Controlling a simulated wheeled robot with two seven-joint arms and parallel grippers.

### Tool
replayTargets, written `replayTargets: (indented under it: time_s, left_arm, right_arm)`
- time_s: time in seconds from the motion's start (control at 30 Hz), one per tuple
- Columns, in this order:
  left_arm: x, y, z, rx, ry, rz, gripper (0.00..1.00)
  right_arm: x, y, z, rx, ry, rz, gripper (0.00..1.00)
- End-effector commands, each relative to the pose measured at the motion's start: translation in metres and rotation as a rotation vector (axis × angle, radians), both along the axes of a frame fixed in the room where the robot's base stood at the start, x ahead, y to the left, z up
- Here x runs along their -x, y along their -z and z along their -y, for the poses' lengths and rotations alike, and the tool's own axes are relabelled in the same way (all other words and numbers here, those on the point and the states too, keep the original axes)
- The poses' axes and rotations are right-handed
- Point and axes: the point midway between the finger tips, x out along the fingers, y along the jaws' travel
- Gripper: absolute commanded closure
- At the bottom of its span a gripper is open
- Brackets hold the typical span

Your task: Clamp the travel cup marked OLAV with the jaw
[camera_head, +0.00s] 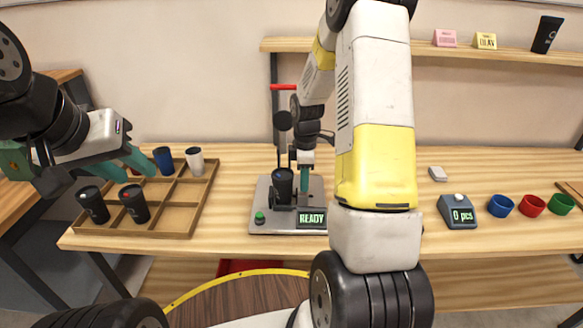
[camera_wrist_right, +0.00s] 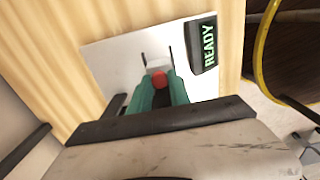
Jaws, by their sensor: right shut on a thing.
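A black travel cup (camera_head: 283,186) stands upright on the laser marker's grey base plate (camera_head: 262,195); I cannot read a name on it. My right gripper (camera_head: 304,183) is low over the plate, just right of the cup. In the right wrist view its teal fingers (camera_wrist_right: 163,92) are shut around a red-ended knob (camera_wrist_right: 159,79), which seems to belong to the jaw. The grey jaw block (camera_wrist_right: 157,62) lies just beyond it. The fingers hide most of the jaw, and I cannot tell if it touches the cup. My left gripper (camera_head: 137,169) is open and empty above the tray.
The display (camera_head: 312,218) reads READY, beside a green button (camera_head: 259,216). The wooden tray (camera_head: 205,195) at left holds several cups. A yellow OLAV card (camera_head: 485,41) and a black cup (camera_head: 546,34) are on the shelf. A counter (camera_head: 460,212) and coloured bowls (camera_head: 532,205) stand right.

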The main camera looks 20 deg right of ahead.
Motion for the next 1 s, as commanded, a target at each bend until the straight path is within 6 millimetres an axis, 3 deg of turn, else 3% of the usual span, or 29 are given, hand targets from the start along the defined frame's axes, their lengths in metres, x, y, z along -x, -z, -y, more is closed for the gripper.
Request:
replayTargets:
  time_s: [0.57, 0.6, 0.7, 1.0]
  left_arm:
    - [0.000, 0.000, 0.000, 0.000, 0.000, 0.000, 0.64]
    - [0.000, 0.000, 0.000, 0.000, 0.000, 0.000, 0.64]
    - [0.000, 0.000, 0.000, 0.000, 0.000, 0.000, 0.64]
    - [0.000, 0.000, 0.000, 0.000, 0.000, 0.000, 0.64]
  right_arm:
    - [-0.004, 0.000, -0.012, 0.000, 0.001, 0.002, 1.00]
    - [-0.004, -0.001, -0.012, 0.001, 0.001, 0.002, 0.71]
    - [-0.004, 0.000, -0.012, 0.001, 0.001, 0.002, 0.55]
    - [-0.004, -0.001, -0.012, 0.000, 0.000, 0.001, 0.55]
